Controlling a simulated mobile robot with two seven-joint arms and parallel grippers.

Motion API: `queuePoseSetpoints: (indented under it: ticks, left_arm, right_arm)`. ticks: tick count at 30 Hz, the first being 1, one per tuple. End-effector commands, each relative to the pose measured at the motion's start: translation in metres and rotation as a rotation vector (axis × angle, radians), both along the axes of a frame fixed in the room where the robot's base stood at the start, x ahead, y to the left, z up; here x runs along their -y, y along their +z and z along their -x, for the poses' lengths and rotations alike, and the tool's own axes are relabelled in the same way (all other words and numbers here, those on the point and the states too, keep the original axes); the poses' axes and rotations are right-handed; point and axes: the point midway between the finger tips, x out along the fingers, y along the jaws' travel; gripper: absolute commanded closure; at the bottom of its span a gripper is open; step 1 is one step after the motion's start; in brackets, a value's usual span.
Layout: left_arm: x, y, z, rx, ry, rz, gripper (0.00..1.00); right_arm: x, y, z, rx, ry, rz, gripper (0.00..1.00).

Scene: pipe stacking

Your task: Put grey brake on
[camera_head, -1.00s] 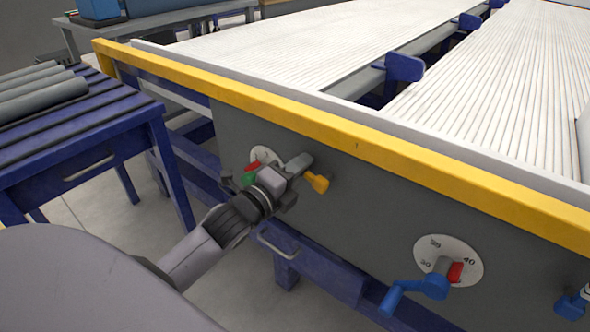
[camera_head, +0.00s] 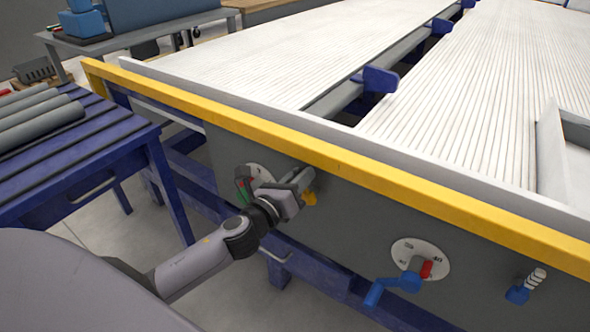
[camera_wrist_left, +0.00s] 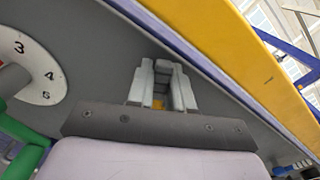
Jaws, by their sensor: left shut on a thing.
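My left gripper (camera_head: 300,180) is at the grey side panel below the yellow rail, just right of a white dial. It is shut on the grey brake, a small lever whose yellow base (camera_head: 309,199) shows just beneath the fingers. In the left wrist view the two pale fingers (camera_wrist_left: 162,85) stand on either side of the grey brake's handle (camera_wrist_left: 161,78), with a bit of yellow (camera_wrist_left: 158,104) low between them. Most of the handle is hidden by the fingers in the head view. My right gripper is not in view.
A green crank (camera_head: 243,184) with a red pointer sits at the white dial (camera_head: 259,171), close to my gripper. A blue crank (camera_head: 393,286) on another dial and a blue-based lever (camera_head: 527,286) are farther right. The yellow rail (camera_head: 330,164) runs just above. Grey pipes (camera_head: 40,120) lie on a blue rack.

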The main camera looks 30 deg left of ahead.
Motion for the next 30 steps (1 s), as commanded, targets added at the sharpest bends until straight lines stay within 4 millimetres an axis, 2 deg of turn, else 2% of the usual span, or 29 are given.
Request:
queuePoseSetpoints:
  ticks: [3,9,15,30]
  left_arm:
    - [0.005,0.007,0.000,0.009,0.001,-0.107,1.00]
    - [0.013,0.008,0.000,0.022,0.002,-0.264,1.00]
    - [0.019,0.008,0.001,0.032,0.002,-0.376,1.00]
    - [0.024,0.007,0.001,0.040,0.001,-0.468,1.00]
  right_arm:
    - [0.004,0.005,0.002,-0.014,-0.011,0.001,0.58]
    - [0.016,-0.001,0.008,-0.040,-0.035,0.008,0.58]
    - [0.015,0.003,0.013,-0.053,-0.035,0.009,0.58]
    - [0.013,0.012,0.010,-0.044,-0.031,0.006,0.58]
